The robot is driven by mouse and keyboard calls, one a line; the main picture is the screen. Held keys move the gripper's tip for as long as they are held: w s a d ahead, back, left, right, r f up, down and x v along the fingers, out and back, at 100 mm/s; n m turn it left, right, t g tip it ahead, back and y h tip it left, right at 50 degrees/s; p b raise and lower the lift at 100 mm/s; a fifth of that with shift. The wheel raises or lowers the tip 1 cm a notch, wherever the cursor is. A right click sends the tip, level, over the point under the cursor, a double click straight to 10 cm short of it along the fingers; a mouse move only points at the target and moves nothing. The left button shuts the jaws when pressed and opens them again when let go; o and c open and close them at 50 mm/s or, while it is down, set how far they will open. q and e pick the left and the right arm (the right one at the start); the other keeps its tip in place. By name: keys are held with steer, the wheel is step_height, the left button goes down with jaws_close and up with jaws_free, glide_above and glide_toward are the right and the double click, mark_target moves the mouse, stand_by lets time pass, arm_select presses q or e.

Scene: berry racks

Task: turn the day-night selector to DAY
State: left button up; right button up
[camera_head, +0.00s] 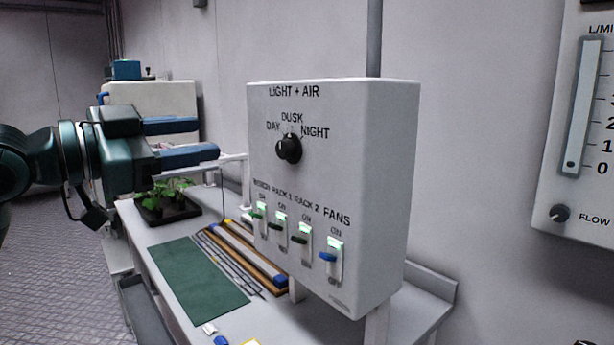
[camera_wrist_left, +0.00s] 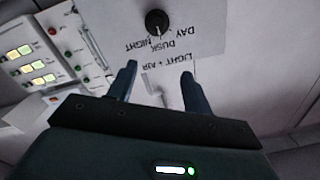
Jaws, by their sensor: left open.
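The day-night selector is a round black knob (camera_head: 288,149) on the white LIGHT + AIR box (camera_head: 335,185). DAY is printed at its upper left, DUSK above, NIGHT at its upper right. It also shows at the top of the left wrist view (camera_wrist_left: 157,22), where the lettering is upside down. Its pointer seems to aim near DUSK, but the mark is too small to be sure. My left gripper (camera_head: 208,138) is open and empty, left of the box and apart from the knob. Its two blue fingers also show in the left wrist view (camera_wrist_left: 158,72). My right gripper is not in view.
Several lit toggle switches (camera_head: 302,240) sit below the knob. A flow meter panel (camera_head: 570,130) is on the wall at right. The bench below holds a green mat (camera_head: 195,280) and a black plant tray (camera_head: 168,214). Clear air lies between my fingers and the knob.

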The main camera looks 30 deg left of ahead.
arm_select(q)
step_height(320, 180, down, 3)
steer(key=b, duration=0.1)
steer(key=p, duration=0.2)
glide_toward(281, 149)
steer(key=x, duration=0.3)
steer(key=p+x, duration=0.2)
steer(key=r+p+x, duration=0.1)
steer(key=p, duration=0.1)
steer(key=shift+w, duration=0.45)
steer(key=p, duration=0.1)
steer(key=w+p, duration=0.1)
steer(key=p, duration=0.1)
steer(key=shift+w+d+f, duration=0.1)
steer(key=shift+d+f, duration=0.05)
steer(key=shift+d, duration=0.15)
steer(key=shift+w+d+f+p, duration=0.15)
steer(key=shift+w+f+p, duration=0.05)
steer(key=shift+f+p, duration=0.15)
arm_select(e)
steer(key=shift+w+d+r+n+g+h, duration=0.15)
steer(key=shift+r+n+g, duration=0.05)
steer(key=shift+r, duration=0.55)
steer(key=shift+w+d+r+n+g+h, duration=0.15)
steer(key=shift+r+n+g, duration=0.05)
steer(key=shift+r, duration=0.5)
arm_select(q)
steer(key=c, duration=1)
steer(key=shift+o, duration=0.2)
